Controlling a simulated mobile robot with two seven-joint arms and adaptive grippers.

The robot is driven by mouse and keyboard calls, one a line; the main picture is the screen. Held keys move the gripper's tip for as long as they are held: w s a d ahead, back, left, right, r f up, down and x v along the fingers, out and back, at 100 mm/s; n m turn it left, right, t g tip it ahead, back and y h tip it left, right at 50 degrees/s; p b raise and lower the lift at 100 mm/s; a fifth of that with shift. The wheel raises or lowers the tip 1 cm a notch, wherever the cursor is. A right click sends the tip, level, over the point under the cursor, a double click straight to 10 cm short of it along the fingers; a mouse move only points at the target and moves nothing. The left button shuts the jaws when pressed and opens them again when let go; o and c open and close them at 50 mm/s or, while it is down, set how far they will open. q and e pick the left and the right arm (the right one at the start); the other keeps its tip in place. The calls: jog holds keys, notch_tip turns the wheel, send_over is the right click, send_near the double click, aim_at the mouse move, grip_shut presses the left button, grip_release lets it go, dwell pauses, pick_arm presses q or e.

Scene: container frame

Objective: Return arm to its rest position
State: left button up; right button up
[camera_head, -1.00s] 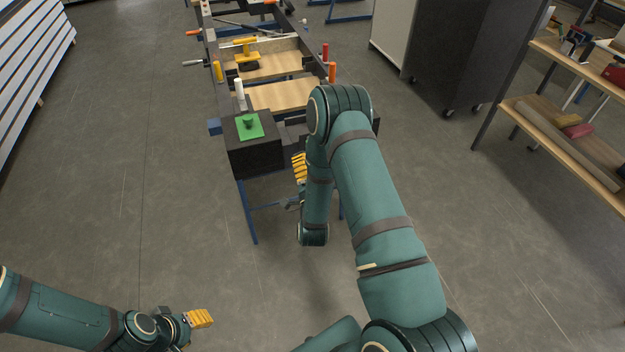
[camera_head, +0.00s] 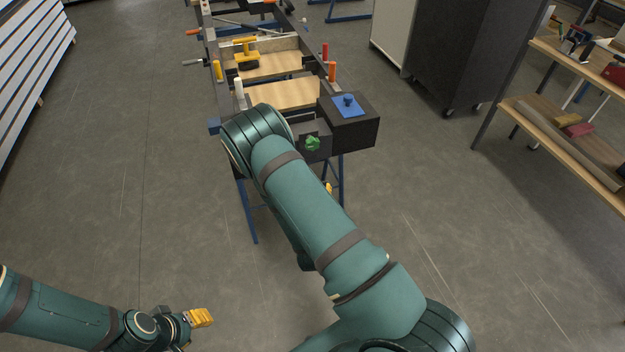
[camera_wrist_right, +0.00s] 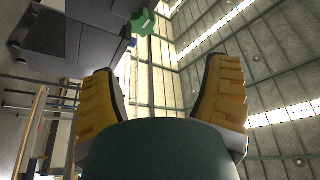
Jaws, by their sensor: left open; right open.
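My right gripper is mostly hidden behind the arm there; only a bit of yellow finger shows below the bench. In the right wrist view my right gripper (camera_wrist_right: 165,80) has its two yellow fingers wide apart with nothing between them. My left gripper (camera_head: 200,318) is low at the left of the head view, open and empty, above bare floor.
A bench frame holds wooden boards (camera_head: 285,95) and a black box (camera_head: 350,132) with a blue plate (camera_head: 347,106). A green knob (camera_head: 312,143) sits left of it, near my right arm. A shelf (camera_head: 570,140) stands right.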

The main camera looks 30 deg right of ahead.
dwell(0.3)
jog(key=s+a+f+n+g+y, duration=0.2)
jog(key=a+f+g+y, duration=0.25)
jog(key=f, duration=0.25)
jog(key=s+a+f+n+g+y, duration=0.2)
jog(key=a+f+n+g+y, duration=0.1)
jog(key=f+g, duration=0.25)
jog(key=s+a+n+g+y, duration=0.6)
jog(key=s+a+n, duration=0.3)
jog(key=a, duration=0.4)
jog(key=shift+s+r+n+y, duration=0.35)
jog(key=shift+s+n+y, duration=0.05)
jog(key=shift+s+y, duration=0.3)
jog(key=shift+d, duration=0.1)
